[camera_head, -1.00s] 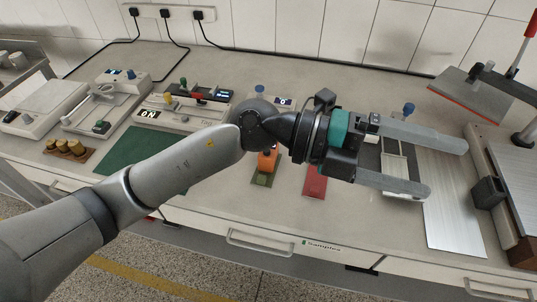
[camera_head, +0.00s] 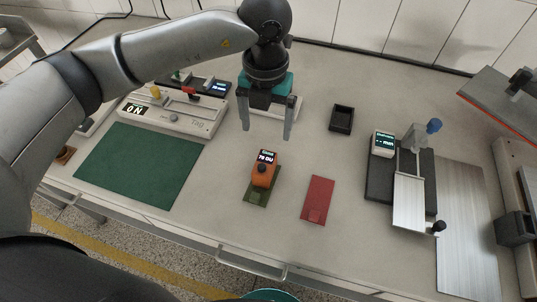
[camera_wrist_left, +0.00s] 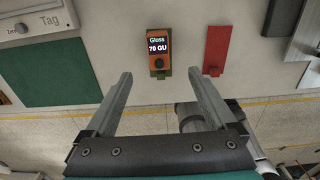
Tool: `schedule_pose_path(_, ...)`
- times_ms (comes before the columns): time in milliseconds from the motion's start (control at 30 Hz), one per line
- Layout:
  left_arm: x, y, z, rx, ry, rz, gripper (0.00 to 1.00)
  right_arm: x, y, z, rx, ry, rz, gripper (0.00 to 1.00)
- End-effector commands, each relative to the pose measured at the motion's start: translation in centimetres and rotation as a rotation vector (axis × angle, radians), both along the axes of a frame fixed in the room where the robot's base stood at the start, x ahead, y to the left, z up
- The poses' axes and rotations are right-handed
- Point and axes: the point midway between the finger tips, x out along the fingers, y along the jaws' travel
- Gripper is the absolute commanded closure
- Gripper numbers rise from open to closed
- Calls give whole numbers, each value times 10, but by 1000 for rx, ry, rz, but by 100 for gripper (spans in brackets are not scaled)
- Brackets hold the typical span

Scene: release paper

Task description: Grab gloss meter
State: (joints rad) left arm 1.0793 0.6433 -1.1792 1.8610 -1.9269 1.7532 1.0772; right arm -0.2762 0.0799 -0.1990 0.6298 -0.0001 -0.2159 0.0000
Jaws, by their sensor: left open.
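The gloss meter is a small orange device (camera_head: 264,172) with a dark display and a dark round knob. It sits on a small olive-green panel (camera_head: 256,197) on the bench. It also shows in the left wrist view (camera_wrist_left: 157,55), where its display reads "Gloss 70 GU". My left gripper (camera_head: 267,131) is open and empty, its fingers pointing down behind the meter in the head view. In the left wrist view the two fingertips (camera_wrist_left: 160,74) are apart, with the meter between and beyond them. My right gripper does not show.
A red panel (camera_head: 317,200) lies right of the meter, and a dark green sheet (camera_head: 139,163) left. A small black tray (camera_head: 342,118) stands behind right. A scale-like tester (camera_head: 172,116) and a slide device (camera_head: 411,203) stand farther out.

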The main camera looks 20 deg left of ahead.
Motion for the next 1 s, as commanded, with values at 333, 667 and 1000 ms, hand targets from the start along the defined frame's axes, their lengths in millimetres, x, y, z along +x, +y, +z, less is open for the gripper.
schedule_pose_path(333, -2, 0, -71, 0, 5, -2, 10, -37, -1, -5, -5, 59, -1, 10)
schedule_pose_path(667, -1, 1, -100, -2, 4, -3, 10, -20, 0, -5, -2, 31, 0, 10)
schedule_pose_path(1000, -1, 4, -144, -2, 2, -3, 10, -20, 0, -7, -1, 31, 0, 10)
